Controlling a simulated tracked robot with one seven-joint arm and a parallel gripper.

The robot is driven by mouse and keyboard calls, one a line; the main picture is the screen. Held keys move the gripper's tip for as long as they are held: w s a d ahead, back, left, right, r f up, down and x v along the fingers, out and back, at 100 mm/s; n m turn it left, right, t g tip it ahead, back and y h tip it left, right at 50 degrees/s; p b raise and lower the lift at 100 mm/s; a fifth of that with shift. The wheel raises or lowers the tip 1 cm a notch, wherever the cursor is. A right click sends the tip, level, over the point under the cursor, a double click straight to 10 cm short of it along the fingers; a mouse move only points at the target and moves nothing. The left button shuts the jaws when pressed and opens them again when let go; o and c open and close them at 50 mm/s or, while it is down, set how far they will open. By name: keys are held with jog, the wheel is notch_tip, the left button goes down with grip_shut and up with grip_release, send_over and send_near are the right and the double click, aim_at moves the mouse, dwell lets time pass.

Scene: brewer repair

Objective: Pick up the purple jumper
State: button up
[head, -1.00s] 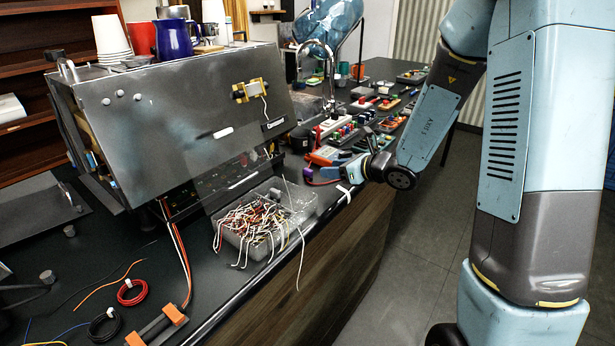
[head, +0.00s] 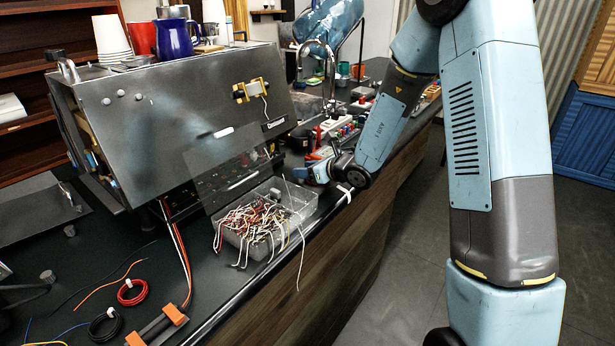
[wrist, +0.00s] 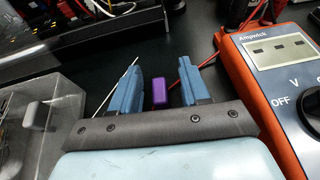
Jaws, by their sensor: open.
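The purple jumper (wrist: 159,92) is a small purple block on the dark counter. In the wrist view it stands in the gap between the two blue fingers of my gripper (wrist: 160,72), with a dark gap on each side of it. The fingers are apart and hold nothing. Their exact height over the counter is hard to tell. In the head view my gripper (head: 316,172) is low over the counter's edge side, just right of the wire tray, and the jumper cannot be made out there.
An orange multimeter (wrist: 270,85) lies close on the right of my gripper. A clear tray (head: 262,225) of loose wires is close on the left. The brewer (head: 190,115) with its open panel stands behind. Coloured parts line the counter further back.

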jog(key=shift+c, duration=0.4)
grip_shut()
jog(key=shift+r, duration=0.15)
